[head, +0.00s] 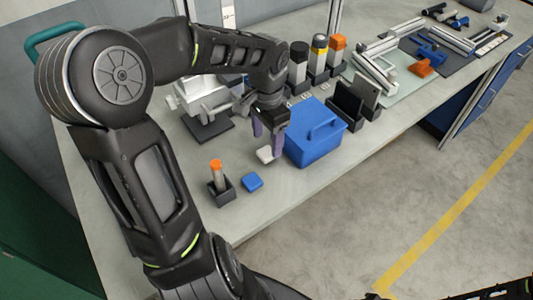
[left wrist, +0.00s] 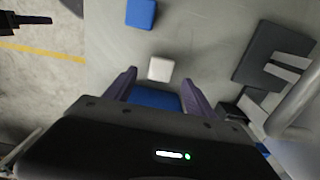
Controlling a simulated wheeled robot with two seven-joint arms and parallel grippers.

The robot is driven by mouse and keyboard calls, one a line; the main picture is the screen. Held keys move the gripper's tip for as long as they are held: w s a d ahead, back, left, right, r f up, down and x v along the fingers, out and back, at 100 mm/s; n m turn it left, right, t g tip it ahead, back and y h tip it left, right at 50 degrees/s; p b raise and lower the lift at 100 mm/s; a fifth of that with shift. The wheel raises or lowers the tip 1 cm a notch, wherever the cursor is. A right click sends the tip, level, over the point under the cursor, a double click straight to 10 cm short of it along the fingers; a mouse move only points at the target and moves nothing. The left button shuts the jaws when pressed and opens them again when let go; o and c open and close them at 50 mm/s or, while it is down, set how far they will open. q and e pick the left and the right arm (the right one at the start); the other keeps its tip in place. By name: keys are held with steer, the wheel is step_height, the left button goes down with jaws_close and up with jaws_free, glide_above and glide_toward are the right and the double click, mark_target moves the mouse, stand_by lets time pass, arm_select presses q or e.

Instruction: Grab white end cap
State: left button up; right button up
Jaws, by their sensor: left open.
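The white end cap (head: 265,154) is a small pale block lying on the grey workbench, just left of a blue box. In the left wrist view the white end cap (left wrist: 160,69) lies ahead of and between the fingertips, with bench surface around it. My left gripper (head: 267,140) points down at the cap; its purple fingers are open and empty, as the left wrist view (left wrist: 158,82) also shows. Whether the fingertips are level with the cap is hard to tell. My right gripper cannot be made out; only a dark arm part shows at the head view's lower right.
A blue box with a handle (head: 315,140) stands right beside the gripper. A blue end cap (head: 252,182) and a black holder with an orange-topped tube (head: 219,186) lie nearer. Several capped cylinders (head: 318,58) stand behind. Bench near the front edge is clear.

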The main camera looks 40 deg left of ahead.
mark_target(266, 152)
arm_select(q)
step_height(266, 152, down, 4)
steer(key=shift+a+f, duration=0.1)
steer(key=shift+f, duration=0.15)
steer(key=shift+c, duration=0.5)
jaws_close()
stand_by(0.5)
steer(key=shift+r, duration=0.1)
step_height(266, 152, up, 10)
stand_by(0.5)
stand_by(0.4)
